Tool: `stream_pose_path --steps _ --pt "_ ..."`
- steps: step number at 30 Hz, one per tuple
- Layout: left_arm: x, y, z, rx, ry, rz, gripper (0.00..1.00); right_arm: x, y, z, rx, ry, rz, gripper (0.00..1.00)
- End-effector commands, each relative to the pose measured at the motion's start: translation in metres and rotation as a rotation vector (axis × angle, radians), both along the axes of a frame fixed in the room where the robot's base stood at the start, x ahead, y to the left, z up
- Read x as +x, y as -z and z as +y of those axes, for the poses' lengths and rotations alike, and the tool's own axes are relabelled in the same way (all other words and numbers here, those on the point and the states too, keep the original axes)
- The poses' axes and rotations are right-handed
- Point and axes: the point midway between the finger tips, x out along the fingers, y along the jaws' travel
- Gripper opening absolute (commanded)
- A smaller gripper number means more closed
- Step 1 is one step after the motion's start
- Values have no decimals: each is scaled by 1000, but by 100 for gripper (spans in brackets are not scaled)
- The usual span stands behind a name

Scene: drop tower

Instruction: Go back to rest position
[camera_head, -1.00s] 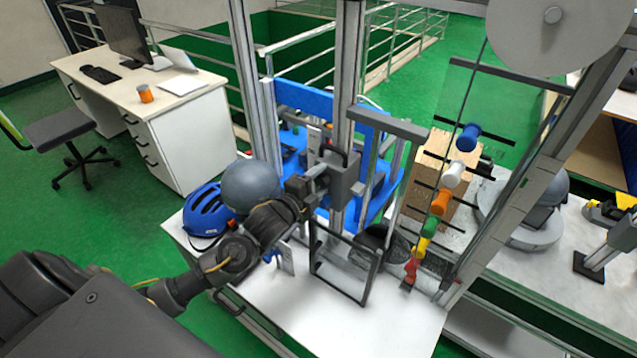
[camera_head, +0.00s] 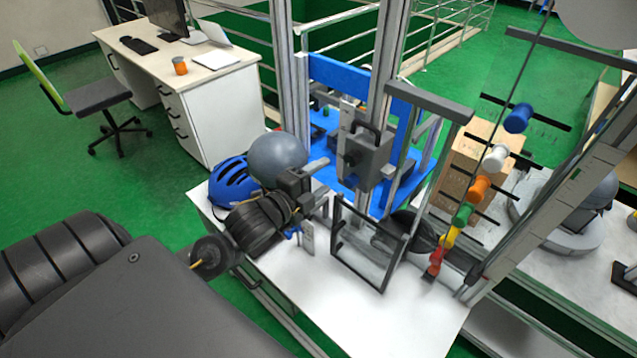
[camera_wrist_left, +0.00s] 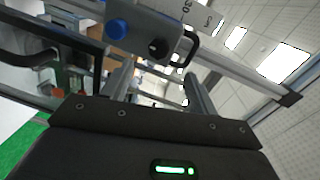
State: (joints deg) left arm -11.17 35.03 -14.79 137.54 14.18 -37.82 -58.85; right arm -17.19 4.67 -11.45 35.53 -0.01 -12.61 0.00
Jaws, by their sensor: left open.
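My left gripper (camera_head: 322,180) is open and empty above the left part of the white tabletop (camera_head: 310,300). Its two fingers are spread apart in the left wrist view (camera_wrist_left: 158,84). A grey block with a black handle (camera_head: 368,158) hangs on the tower's upright, just right of the fingertips, with a gap between them. The block also shows ahead of the fingers in the left wrist view (camera_wrist_left: 150,32). My right gripper is not in view.
A blue helmet (camera_head: 232,183) and a grey ball (camera_head: 277,158) sit behind my left forearm. A black-framed clear panel (camera_head: 365,250) stands on the tabletop to the right. Coloured knobs (camera_head: 480,188) line the right upright. A desk (camera_head: 225,105) stands at the back left.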

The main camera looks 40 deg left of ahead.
Motion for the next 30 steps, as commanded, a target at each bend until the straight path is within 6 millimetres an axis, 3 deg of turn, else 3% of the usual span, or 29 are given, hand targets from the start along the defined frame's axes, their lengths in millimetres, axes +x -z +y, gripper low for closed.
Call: stream_pose_path --steps 20,23,26,30 --pt "-6 4 0 -22 -7 22 59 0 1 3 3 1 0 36" --pt "-16 28 -3 -114 -45 121 59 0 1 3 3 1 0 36" --pt "-39 69 -7 -286 -135 305 59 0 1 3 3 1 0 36" --pt "-92 132 -18 -565 -342 605 59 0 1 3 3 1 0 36"
